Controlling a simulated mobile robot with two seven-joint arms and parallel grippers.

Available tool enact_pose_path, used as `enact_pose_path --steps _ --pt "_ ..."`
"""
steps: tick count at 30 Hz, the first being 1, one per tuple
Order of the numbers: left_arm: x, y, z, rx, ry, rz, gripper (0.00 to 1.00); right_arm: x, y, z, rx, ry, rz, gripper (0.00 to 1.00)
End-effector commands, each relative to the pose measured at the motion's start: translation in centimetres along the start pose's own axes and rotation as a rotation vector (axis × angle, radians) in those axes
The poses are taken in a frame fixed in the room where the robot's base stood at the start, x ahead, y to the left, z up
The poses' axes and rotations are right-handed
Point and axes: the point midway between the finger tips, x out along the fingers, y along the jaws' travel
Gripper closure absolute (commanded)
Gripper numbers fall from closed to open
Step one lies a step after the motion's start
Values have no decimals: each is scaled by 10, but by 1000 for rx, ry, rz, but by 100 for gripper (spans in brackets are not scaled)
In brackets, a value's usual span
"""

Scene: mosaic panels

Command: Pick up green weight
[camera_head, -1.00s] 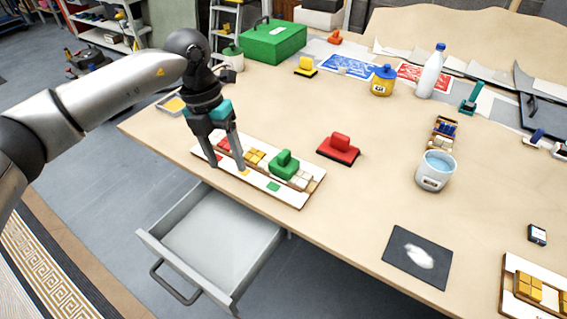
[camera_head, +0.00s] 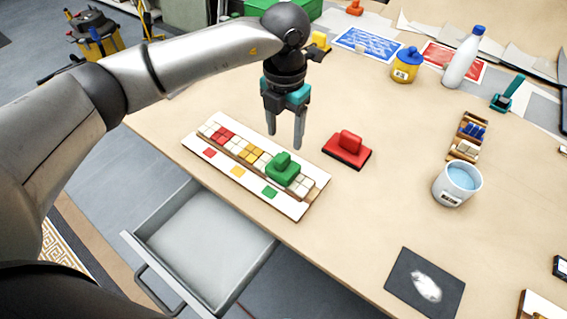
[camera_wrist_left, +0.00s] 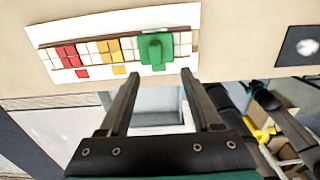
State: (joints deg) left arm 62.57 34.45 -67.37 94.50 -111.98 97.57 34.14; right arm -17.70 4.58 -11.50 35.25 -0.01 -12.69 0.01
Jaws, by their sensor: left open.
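The green weight (camera_head: 283,170), a block with a raised handle, sits on the tile row of the white mosaic panel (camera_head: 252,182), toward its right end. It also shows in the left wrist view (camera_wrist_left: 156,50), ahead of the fingertips and roughly centred between them. My left gripper (camera_head: 285,141) points down with its fingers apart and empty, just behind the weight in the head view; its exact height is hard to tell. Its two fingers also show in the left wrist view (camera_wrist_left: 160,74). My right gripper is not in view.
A red weight (camera_head: 347,150) stands close to the right of the gripper. A cup of blue liquid (camera_head: 453,192) and a dark mat (camera_head: 400,270) are further right. A drawer (camera_head: 205,240) is open below the front edge. The table between is clear.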

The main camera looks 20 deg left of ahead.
Motion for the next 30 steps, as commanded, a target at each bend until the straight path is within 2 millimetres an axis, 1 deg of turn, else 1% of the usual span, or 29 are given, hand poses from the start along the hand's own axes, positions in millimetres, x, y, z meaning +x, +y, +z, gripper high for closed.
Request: enact_pose_path --steps 1,4,7,13,18,21,24,30 --pt "12 0 -1 -1 5 -2 35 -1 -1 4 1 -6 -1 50" --pt "29 0 0 -1 3 -2 35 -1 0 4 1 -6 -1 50" --pt "40 0 0 0 1 -1 35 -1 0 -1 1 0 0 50" --pt "53 2 0 -1 1 -1 35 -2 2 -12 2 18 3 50" --pt "78 8 2 -3 3 -1 35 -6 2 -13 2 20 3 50" --pt "91 6 2 1 1 -2 35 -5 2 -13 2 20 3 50" --pt "96 6 2 1 0 -2 35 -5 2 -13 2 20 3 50" --pt "97 7 2 1 -1 -2 35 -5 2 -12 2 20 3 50"
